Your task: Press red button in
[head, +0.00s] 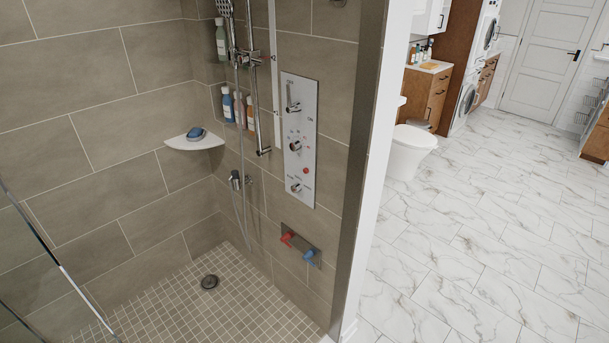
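A small round red button (306,171) sits on the tall pale control panel (298,140) on the tiled shower wall. The panel also carries several metal knobs and a lever, with small printed marks beside them. The button is on the right side of the panel, between the middle knob (295,146) and the lower knob (296,187). Whether it stands out or is pressed in is too small to tell. Neither of my grippers shows in the head view.
Below the panel is a metal plate with a red tap handle (287,238) and a blue one (309,257). A shower rail with a hose (238,130) stands left of the panel. A wall edge (360,150) separates the shower from the open marble floor (480,220). A glass edge (60,265) crosses lower left.

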